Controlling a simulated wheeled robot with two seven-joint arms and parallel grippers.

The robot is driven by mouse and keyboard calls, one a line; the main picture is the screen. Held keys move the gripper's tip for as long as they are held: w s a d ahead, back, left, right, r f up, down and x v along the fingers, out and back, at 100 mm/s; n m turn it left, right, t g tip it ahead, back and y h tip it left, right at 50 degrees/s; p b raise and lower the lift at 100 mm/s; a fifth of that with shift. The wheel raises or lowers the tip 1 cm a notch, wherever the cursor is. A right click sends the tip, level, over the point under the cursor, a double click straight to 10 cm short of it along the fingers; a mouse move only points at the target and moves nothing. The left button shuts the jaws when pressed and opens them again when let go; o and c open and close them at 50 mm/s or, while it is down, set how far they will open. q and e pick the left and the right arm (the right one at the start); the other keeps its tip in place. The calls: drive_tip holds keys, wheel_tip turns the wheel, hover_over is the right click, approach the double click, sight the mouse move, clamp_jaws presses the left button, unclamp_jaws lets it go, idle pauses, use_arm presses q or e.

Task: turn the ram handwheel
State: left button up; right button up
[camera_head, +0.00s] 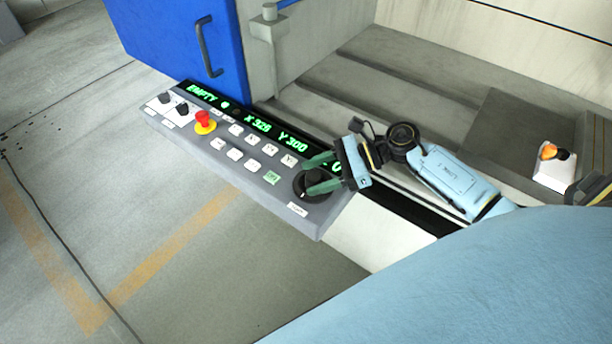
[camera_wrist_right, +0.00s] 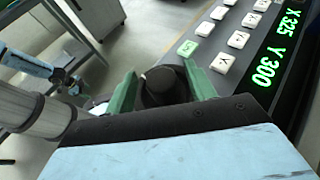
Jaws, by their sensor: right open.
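The ram handwheel is the dark round knob (camera_head: 312,185) at the right end of the grey control panel (camera_head: 325,220) in the head view. It also shows in the right wrist view (camera_wrist_right: 163,88). My right gripper (camera_head: 321,173) is open, with its green fingers reaching over the panel at the knob. In the right wrist view its fingers (camera_wrist_right: 160,90) stand on either side of the knob, with slight gaps visible. Whether either finger touches it I cannot tell. The knob's lower part is hidden behind the gripper body. My left gripper does not show.
The panel carries white buttons (camera_head: 252,165), a green button (camera_head: 271,178), a red emergency stop (camera_head: 204,119) and a lit display (camera_head: 257,122). A blue door (camera_head: 180,40) with a handle stands behind. A white block with an orange-topped part (camera_head: 553,170) sits at the right.

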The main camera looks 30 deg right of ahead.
drive_tip(key=shift+w+a+f, duration=0.25)
drive_tip(key=shift+a, duration=0.35)
drive_tip(key=shift+w+a+f, duration=0.25)
drive_tip(key=shift+a, duration=0.25)
drive_tip(key=shift+c, duration=0.4)
drive_tip(key=c, duration=0.9)
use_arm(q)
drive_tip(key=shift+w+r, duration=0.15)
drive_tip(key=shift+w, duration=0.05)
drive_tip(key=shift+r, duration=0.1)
use_arm(e)
drive_tip(key=shift+f, duration=0.1)
